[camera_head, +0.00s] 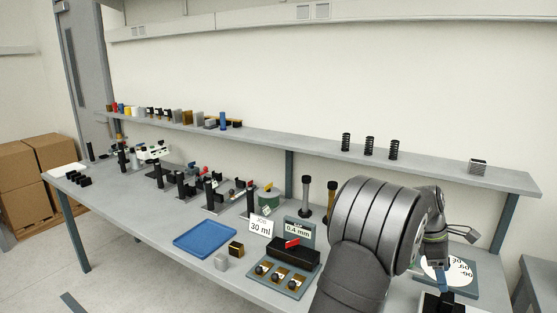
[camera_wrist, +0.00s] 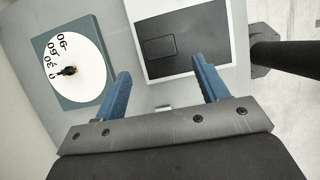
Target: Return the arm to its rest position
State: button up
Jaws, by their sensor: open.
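My gripper (camera_wrist: 160,82) is open in the wrist view, its two blue fingers spread apart with nothing between them. Below and ahead of it are a white dial (camera_wrist: 62,72) on a dark plate, at the left, and a black panel with a white border (camera_wrist: 182,42). In the head view my gripper (camera_head: 442,278) is at the right end of the bench, pointing down in front of the dial (camera_head: 461,268). My forearm hides part of the bench there. No contact with the dial or panel can be made out.
A black post (camera_wrist: 290,54) stands right of the panel in the wrist view. On the bench (camera_head: 150,230) are a blue tray (camera_head: 205,240), a fixture with a red part (camera_head: 292,243), two dark columns (camera_head: 306,195) and several clamp stands. A shelf (camera_head: 430,172) holds springs (camera_head: 369,146).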

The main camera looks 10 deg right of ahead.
jog(key=x, duration=0.9)
jog(key=shift+f, duration=0.15)
jog(key=r, duration=0.5)
jog(key=shift+s, duration=0.35)
jog(key=s+r, duration=0.7)
jog(key=s, duration=0.4)
jog(key=n, duration=0.2)
send_near(447, 297)
jog(key=w+a+r, duration=0.4)
jog(key=w, duration=0.4)
jog(key=w+a+f+m, duration=0.1)
jog(key=w+a+f, duration=0.3)
jog(key=w+a, duration=0.3)
jog(key=w+a+f+m, duration=0.1)
jog(key=w+a+f, duration=0.3)
jog(key=a, duration=1.2)
jog(key=w, duration=0.4)
jog(key=shift+w, duration=0.3)
